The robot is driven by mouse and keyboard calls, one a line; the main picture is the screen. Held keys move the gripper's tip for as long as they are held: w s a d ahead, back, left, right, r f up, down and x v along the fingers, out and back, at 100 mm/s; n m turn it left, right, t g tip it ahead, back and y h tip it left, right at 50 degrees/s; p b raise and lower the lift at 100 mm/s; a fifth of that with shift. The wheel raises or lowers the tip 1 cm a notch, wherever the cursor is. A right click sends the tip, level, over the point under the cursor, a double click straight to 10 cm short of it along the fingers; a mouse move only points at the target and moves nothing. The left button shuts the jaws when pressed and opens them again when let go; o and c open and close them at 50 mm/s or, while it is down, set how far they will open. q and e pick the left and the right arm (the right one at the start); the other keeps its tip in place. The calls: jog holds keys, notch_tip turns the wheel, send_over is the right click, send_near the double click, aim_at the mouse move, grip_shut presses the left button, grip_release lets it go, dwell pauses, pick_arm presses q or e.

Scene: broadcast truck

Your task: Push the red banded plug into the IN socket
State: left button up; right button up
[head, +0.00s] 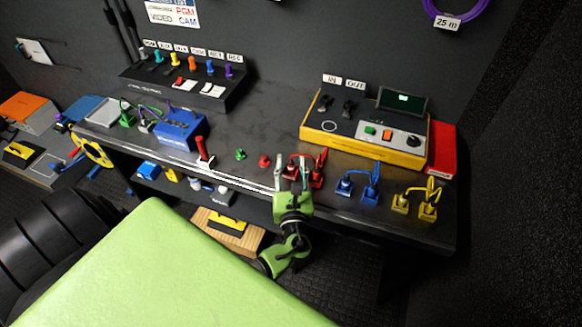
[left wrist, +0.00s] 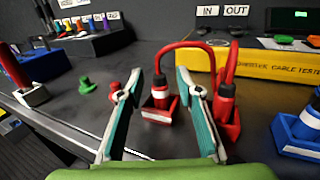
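A red cable (left wrist: 186,46) joins two red-and-black plugs, each standing in its own red holder on the bench. The left plug (left wrist: 160,86) shows between the fingers of my left gripper (left wrist: 160,74); the right plug (left wrist: 225,100) stands just right of them. In the head view my left gripper (head: 291,168) is open at the red holders, with no clear grip on a plug. The yellow cable tester (head: 362,143) stands behind, its IN label (head: 331,79) left of OUT. The dark IN socket (head: 324,103) shows below its label. My right gripper is not in view.
Blue plugs (head: 358,187) and yellow plugs (head: 416,204) stand in holders to the right. A small red knob (head: 264,161), a green knob (head: 240,154) and a red-handled piece (head: 202,152) stand to the left. A red box (head: 441,150) adjoins the tester.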

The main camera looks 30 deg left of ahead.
pick_arm(q)
grip_shut()
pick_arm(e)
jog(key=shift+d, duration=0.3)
pick_arm(q)
jog(key=shift+r, duration=0.15)
